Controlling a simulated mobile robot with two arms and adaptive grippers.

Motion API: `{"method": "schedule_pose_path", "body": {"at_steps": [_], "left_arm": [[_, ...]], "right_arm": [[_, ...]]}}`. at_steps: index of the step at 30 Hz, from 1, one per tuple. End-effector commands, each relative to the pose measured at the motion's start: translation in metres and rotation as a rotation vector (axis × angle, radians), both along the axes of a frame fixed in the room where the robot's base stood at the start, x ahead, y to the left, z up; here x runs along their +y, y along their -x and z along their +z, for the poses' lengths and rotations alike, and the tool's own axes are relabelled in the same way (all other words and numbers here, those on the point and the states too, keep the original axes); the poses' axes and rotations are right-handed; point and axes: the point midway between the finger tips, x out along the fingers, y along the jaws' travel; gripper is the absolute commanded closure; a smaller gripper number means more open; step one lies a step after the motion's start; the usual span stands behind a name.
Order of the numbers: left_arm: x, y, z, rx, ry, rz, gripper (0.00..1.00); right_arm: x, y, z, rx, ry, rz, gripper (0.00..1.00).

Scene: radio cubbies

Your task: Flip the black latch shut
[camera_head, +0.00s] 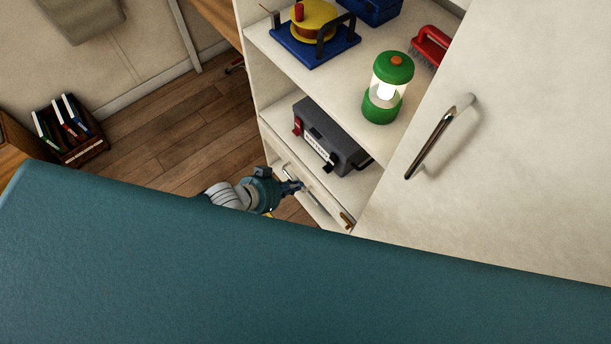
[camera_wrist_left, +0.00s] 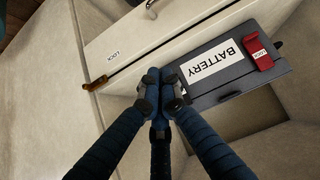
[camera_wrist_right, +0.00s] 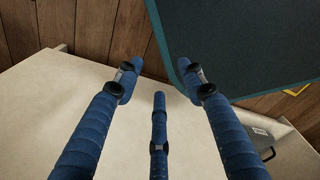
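The dark grey battery box (camera_head: 340,135) sits on the lower cubby shelf, with a white label and a red latch (camera_head: 297,128). The black latch (camera_head: 329,167) is at the right end of its front. In the left wrist view the box (camera_wrist_left: 212,95) and red latch (camera_wrist_left: 262,57) show, but I cannot clearly make out the black latch near my fingers. My left gripper (camera_head: 297,187) has its fingertips together (camera_wrist_left: 158,76), in front of the cubby below the box; contact is unclear. My right gripper (camera_wrist_right: 158,75) is open and empty, away from the box.
Below the box is a white drawer front (camera_wrist_left: 130,35) with a brass catch (camera_head: 346,220). A green lantern (camera_head: 388,90), a blue stand with a yellow reel (camera_head: 313,20) and a red brush (camera_head: 430,45) are on the shelf above. A large white door (camera_head: 510,130) stands at the right.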

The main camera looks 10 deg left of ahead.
Motion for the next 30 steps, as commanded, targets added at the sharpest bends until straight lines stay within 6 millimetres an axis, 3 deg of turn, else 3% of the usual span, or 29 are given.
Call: {"method": "schedule_pose_path", "body": {"at_steps": [3,10,22,30], "left_arm": [[0.015,0.02,0.0,0.0,-0.001,-0.001,1.0],[0.034,0.044,0.003,-0.001,0.002,0.001,1.0],[0.038,0.048,0.005,-0.003,0.002,0.0,1.0],[0.038,0.048,0.005,-0.003,0.002,0.0,1.0]], "right_arm": [[-0.001,-0.002,-0.003,-0.001,0.002,0.001,0.6],[-0.015,-0.018,-0.003,-0.022,0.016,0.002,0.6],[-0.014,-0.01,-0.004,-0.013,0.016,0.002,0.6],[-0.002,-0.009,-0.004,-0.011,0.002,-0.002,0.6]]}}
